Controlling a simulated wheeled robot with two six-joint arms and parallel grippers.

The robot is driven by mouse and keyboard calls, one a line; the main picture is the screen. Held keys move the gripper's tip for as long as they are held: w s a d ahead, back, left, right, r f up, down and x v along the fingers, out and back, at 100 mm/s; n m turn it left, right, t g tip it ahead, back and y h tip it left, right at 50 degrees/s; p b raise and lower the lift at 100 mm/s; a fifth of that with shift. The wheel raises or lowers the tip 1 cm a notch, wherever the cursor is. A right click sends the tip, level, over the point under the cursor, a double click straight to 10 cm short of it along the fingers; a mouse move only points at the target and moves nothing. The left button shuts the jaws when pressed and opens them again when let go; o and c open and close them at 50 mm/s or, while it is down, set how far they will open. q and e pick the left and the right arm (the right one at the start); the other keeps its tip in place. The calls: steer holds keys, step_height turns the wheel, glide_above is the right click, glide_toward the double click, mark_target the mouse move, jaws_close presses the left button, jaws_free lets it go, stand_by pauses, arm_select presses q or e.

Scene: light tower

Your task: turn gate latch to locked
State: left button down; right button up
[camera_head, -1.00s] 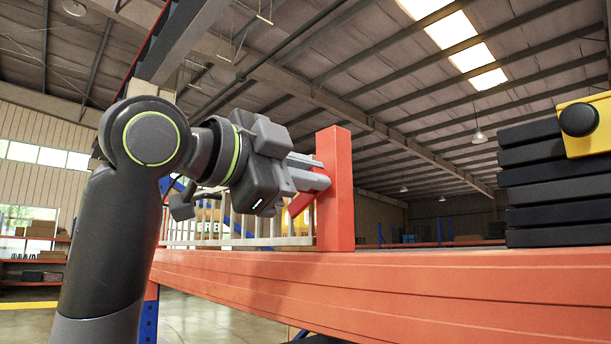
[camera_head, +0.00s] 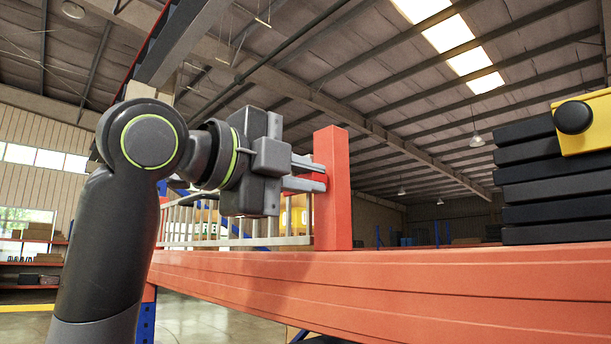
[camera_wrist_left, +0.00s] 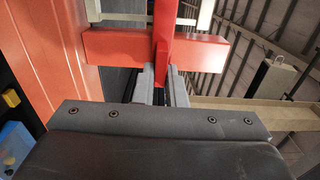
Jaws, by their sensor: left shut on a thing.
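My left gripper (camera_head: 312,174) reaches in from the left against the orange-red post (camera_head: 332,190) in the head view. In the left wrist view, the fingers of my left gripper (camera_wrist_left: 160,84) are shut on the red latch (camera_wrist_left: 163,48). The latch crosses the post (camera_wrist_left: 205,52) there at about a right angle. The pale barred gate (camera_head: 235,241) stands left of the post, partly covered by my gripper. My right gripper is not in view.
A long orange-red beam (camera_head: 400,285) runs below the post across the front. A stack of black slabs (camera_head: 555,190) with a yellow block (camera_head: 588,120) on it stands at the right. The space between post and stack is clear above the beam.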

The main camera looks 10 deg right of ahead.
arm_select(q)
steer(key=c, duration=1.5)
jaws_free()
steer(key=b+v, duration=0.6)
steer(key=v, duration=1.1)
steer(key=shift+s+a, duration=0.1)
steer(key=shift+a, duration=0.1)
